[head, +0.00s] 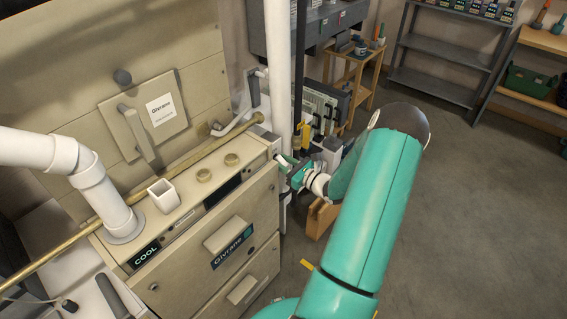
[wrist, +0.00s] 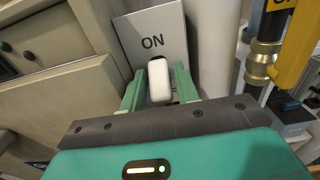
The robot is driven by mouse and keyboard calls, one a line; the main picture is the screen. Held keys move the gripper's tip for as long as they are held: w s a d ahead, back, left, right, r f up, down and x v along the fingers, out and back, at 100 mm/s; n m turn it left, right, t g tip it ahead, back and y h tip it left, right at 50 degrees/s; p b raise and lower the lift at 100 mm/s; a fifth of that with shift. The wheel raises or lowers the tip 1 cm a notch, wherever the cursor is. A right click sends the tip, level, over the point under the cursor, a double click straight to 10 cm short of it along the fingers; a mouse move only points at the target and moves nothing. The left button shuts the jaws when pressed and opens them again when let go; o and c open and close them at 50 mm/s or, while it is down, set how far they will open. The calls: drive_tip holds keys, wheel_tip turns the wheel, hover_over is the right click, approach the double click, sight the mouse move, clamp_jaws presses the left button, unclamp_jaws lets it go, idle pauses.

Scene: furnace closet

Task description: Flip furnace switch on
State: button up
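The furnace switch is a white lever (wrist: 159,80) on a light grey plate (wrist: 146,28) marked "ON" in the wrist view. The lever sticks out from the plate below the word. My gripper (wrist: 160,86) has its two green fingers on either side of the lever, with small gaps that I cannot judge exactly. In the head view, my gripper (head: 294,172) is at the right side of the beige furnace (head: 205,240), and the switch is mostly hidden there by the gripper and arm.
A white vertical pipe (head: 278,70) stands just behind the gripper. A yellow-handled valve (wrist: 292,70) is close on the right in the wrist view. A brass pipe (head: 170,172) runs along the furnace top. Open floor (head: 470,220) lies at the right.

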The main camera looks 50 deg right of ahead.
sight(280, 157)
clamp_jaws()
drive_tip(key=shift+r+g, duration=0.1)
drive_tip(key=shift+g, duration=0.2)
drive_tip(key=shift+s+r+g, duration=0.1)
drive_tip(key=shift+r+g, duration=0.25)
drive_tip(key=shift+g, duration=0.45)
drive_tip(key=g, duration=0.1)
drive_tip(key=r+g, duration=0.1)
drive_tip(key=g, duration=0.1)
drive_tip(key=shift+g+h, duration=0.3)
drive_tip(key=g, duration=0.1)
drive_tip(key=r+g, duration=0.1)
drive_tip(key=g, duration=0.1)
drive_tip(key=shift+w+r+g+h, duration=0.15)
drive_tip(key=shift+r+g, duration=0.05)
drive_tip(key=shift+g, duration=0.6)
drive_tip(key=shift+w+r+g+h, duration=0.15)
drive_tip(key=shift+g, duration=0.65)
